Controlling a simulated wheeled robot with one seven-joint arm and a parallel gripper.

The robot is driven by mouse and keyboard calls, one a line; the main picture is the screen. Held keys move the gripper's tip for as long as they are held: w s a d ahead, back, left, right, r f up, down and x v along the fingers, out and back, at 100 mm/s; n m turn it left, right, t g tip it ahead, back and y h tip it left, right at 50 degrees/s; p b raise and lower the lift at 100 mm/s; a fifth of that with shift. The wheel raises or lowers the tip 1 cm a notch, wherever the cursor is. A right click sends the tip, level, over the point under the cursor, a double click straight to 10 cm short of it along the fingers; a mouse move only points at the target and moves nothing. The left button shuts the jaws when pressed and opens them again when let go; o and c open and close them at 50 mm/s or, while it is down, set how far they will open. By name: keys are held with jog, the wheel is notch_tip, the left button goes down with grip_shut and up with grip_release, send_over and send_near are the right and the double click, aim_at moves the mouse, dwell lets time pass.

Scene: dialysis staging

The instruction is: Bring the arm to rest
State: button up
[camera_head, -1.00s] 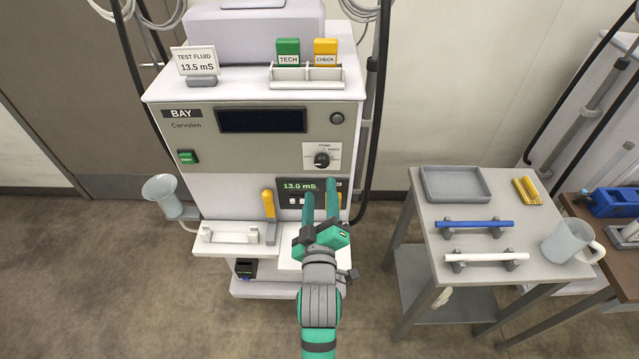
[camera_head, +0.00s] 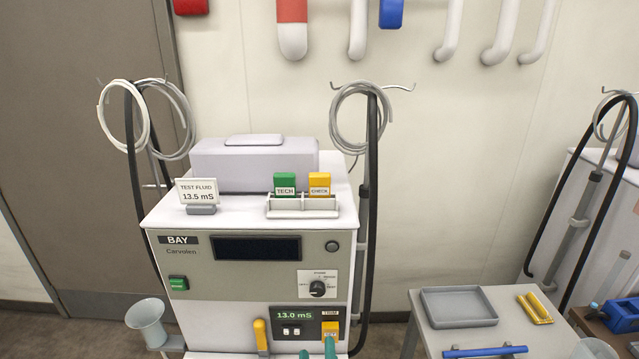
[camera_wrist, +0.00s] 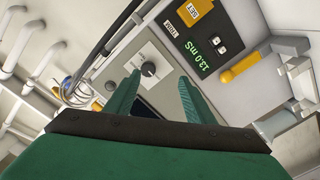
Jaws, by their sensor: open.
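My gripper (camera_head: 317,350) shows only as two green fingertips at the bottom edge of the head view, in front of the lower panel of the dialysis machine (camera_head: 200,330). The rest of my arm is out of that view. In the wrist view my gripper (camera_wrist: 157,85) has its two green fingers apart, with nothing between them. Beyond the fingers are the machine's dial (camera_wrist: 148,69) and the 13.0 mS display (camera_wrist: 205,58). The display (camera_head: 295,315) and a yellow tag (camera_head: 330,328) are just above the fingertips in the head view.
A yellow lever (camera_head: 261,335) is left of the fingertips. A cup-like funnel (camera_head: 146,320) stands at the machine's left. A side table with a grey tray (camera_head: 458,307) and a blue bar (camera_head: 486,351) is at the right. Black hoses (camera_head: 368,230) flank the machine.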

jog(key=s+f+m, duration=0.2)
jog(key=s+f, duration=0.1)
jog(key=s, duration=0.8)
jog(key=s+f+m+g, duration=0.1)
jog(key=s+f+m, duration=0.2)
jog(key=s, duration=0.8)
jog(key=s+f+m+g, duration=0.1)
jog(key=s+f+m, duration=0.2)
jog(key=s, duration=0.8)
notch_tip(320, 180, down, 2)
jog(key=shift+s+d, duration=0.25)
